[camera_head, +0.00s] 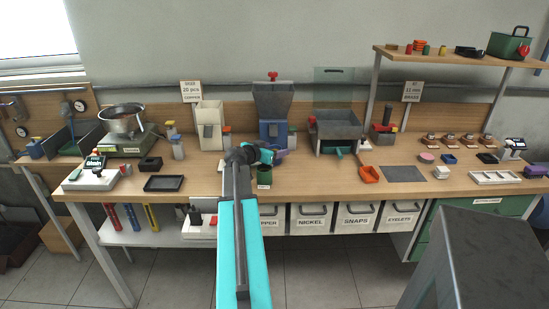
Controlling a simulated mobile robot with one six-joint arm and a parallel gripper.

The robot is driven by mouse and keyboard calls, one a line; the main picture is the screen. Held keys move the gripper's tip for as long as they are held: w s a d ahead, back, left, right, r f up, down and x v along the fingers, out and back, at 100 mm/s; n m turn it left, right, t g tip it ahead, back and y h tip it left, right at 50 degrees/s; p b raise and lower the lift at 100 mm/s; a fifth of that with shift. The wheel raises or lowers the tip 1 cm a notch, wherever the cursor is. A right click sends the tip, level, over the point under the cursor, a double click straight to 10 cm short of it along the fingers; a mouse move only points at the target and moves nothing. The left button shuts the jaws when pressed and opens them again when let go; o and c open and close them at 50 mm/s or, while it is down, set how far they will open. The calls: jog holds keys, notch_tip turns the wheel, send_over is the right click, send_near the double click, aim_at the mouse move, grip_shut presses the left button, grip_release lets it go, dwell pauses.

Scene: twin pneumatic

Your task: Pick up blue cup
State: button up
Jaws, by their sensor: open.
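My teal arm reaches forward over the bench. My gripper (268,154) is at its far end, small in view and open, with nothing visible between its fingers. It is in front of a blue-based dispenser (273,105) with a grey hopper. A dark green cup (264,175) with a white label stands just below and in front of my gripper. A small blue open container (449,158) lies far to the right on the bench. I cannot tell whether it is a cup, and no other clear blue cup shows; my arm hides part of the bench.
The wooden bench (210,180) holds a white dispenser (209,125), a scale with a metal bowl (122,118), a black tray (164,183), an orange scoop (369,174) and a grey mat (403,173). A raised shelf (440,57) is at right. Labelled drawers (357,218) are below.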

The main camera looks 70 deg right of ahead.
dwell(0.3)
jog(key=c, duration=1.3)
jog(key=shift+a+r, duration=0.1)
jog(key=shift+r, duration=0.05)
jog(key=shift+a+r+b, duration=0.1)
jog(key=shift+r+b, duration=0.05)
jog(key=shift+b, duration=0.15)
notch_tip(320, 180, up, 6)
jog(key=b, duration=0.1)
jog(key=s+a+b, duration=0.3)
jog(key=a+b, duration=0.6)
jog(key=s+a+b, duration=0.4)
jog(key=a+b, duration=0.5)
jog(key=b, duration=0.1)
jog(key=shift+r, duration=0.2)
jog(key=shift+s+a, duration=0.1)
jog(key=shift+a, duration=0.05)
dwell(0.8)
